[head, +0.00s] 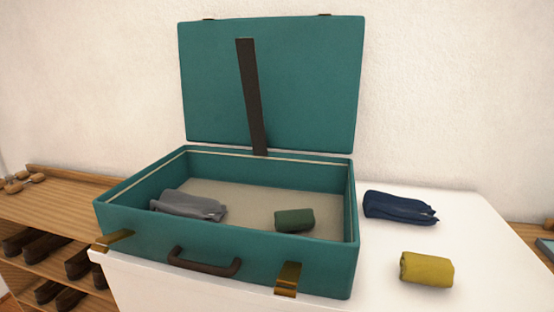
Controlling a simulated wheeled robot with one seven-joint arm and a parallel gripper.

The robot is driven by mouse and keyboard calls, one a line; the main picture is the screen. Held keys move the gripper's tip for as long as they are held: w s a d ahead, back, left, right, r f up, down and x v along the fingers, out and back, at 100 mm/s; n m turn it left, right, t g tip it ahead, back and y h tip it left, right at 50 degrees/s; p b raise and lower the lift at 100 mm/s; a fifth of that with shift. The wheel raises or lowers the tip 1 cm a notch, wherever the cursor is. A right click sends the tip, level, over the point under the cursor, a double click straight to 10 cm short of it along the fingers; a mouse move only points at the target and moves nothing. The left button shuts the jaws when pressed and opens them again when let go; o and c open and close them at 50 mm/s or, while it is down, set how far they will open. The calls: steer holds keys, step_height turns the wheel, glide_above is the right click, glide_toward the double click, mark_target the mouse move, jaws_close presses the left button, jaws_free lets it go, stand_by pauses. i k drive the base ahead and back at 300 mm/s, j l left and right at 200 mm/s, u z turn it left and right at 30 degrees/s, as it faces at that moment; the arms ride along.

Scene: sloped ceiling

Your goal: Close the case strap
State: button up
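A teal case (225,259) stands open on a white surface, its lid (310,85) raised upright at the back. A dark strap (250,95) stands in front of the lid's inner side, its lower end at the case's back edge and its upper end free, leaning slightly left. Two brass latches are on the case's front: the left latch (113,240) sticks outward and the right latch (287,279) lies at the front rim. A dark handle (204,263) is between them. Inside lie a grey folded cloth (188,205) and a green rolled cloth (295,220). My gripper is not in view.
A navy folded cloth (399,207) and a yellow rolled cloth (427,269) lie on the white surface (480,240) right of the case. A wooden shoe rack (60,211) stands at left. A pale wall (440,90) is behind.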

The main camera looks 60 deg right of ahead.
mark_target(245, 47)
steer(key=k+z, duration=0.1)
steer(key=z, duration=0.25)
steer(key=k+z, duration=0.15)
steer(key=z, duration=0.2)
steer(key=k+l+z, duration=0.1)
steer(key=z, duration=0.25)
